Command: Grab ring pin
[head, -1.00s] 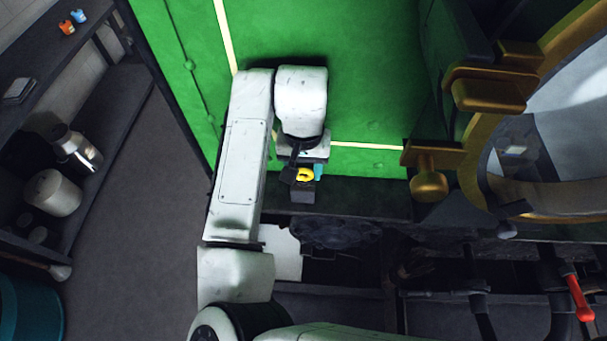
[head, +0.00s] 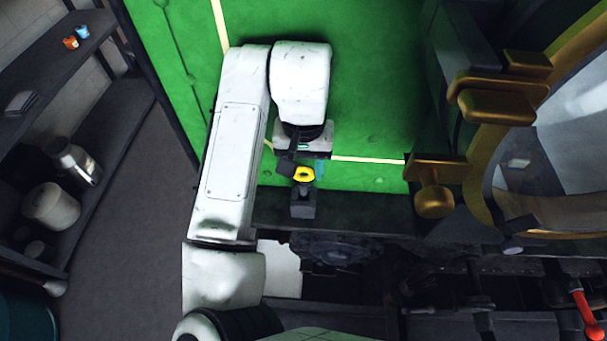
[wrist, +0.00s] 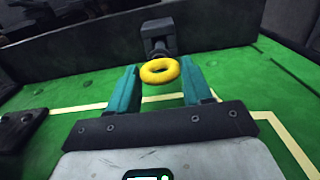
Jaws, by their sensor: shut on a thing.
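The ring pin's yellow ring (head: 303,174) is at my gripper, just above a small dark block (head: 303,208) in the head view. In the wrist view the ring (wrist: 159,71) sits between the tips of the two teal fingers of my gripper (wrist: 159,80), which is shut on it. A short dark stem shows between the ring and the block (wrist: 158,32). I cannot tell how much of the stem is inside the block.
The block stands on a dark ledge (head: 370,210) along the green panel (head: 370,100). Brass fittings (head: 434,190) and a round brass-rimmed window are at the right. A red-handled lever (head: 585,312) is at lower right. Shelves with cans stand at far left, beyond open floor.

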